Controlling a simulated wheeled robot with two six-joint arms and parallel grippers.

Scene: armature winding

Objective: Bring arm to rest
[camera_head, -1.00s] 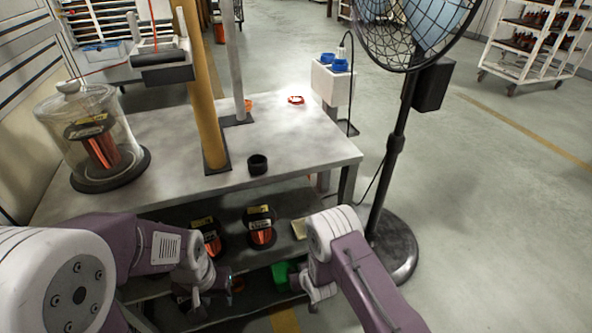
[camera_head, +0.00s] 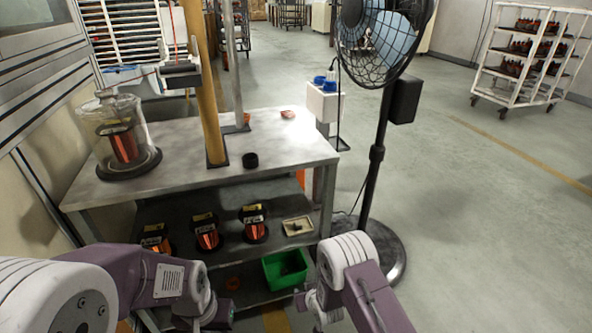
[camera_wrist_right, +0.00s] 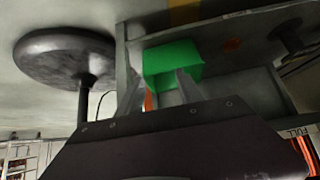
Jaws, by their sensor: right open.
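My right arm (camera_head: 358,275) comes in from the bottom right of the head view, bent downward in front of the bench. My right gripper (camera_wrist_right: 160,92) is open and empty in the right wrist view, its two fingers apart, with the green bin (camera_wrist_right: 172,62) beyond them. In the head view only part of the right gripper (camera_head: 318,306) shows, close to the green bin (camera_head: 285,268). My left arm (camera_head: 150,278) reaches in from the left, and its dark gripper end (camera_head: 218,314) is at the bottom; its fingers cannot be made out.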

